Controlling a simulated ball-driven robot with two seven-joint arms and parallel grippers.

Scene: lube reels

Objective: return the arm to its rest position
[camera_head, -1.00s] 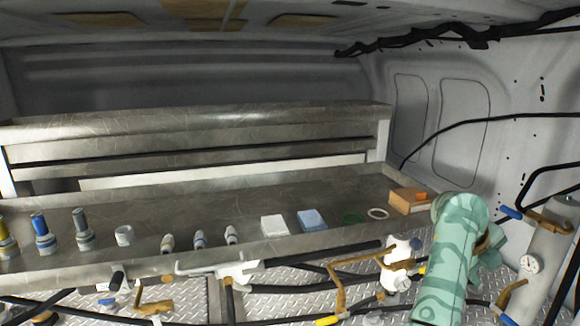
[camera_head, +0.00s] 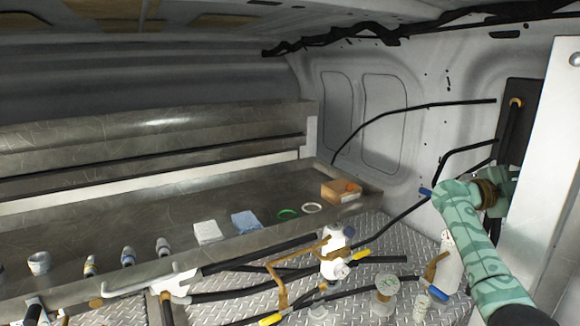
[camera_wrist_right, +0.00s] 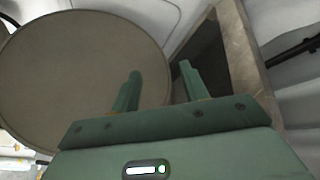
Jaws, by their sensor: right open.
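My right arm (camera_head: 468,240), patterned in green, rises from the bottom right of the head view and bends near the right wall. Its fingers cannot be made out there. In the wrist view my right gripper (camera_wrist_right: 159,75) shows two green fingers, set apart with nothing between them. A large round brownish disc (camera_wrist_right: 70,75) fills the left of that view behind the fingers; I cannot tell whether they touch it. My left gripper is not in view.
A metal bench (camera_head: 120,205) holds fittings, a white pad (camera_head: 207,232), a blue cloth (camera_head: 246,222), rings and an orange-brown box (camera_head: 340,191). A pale panel (camera_head: 555,180) stands close at the right.

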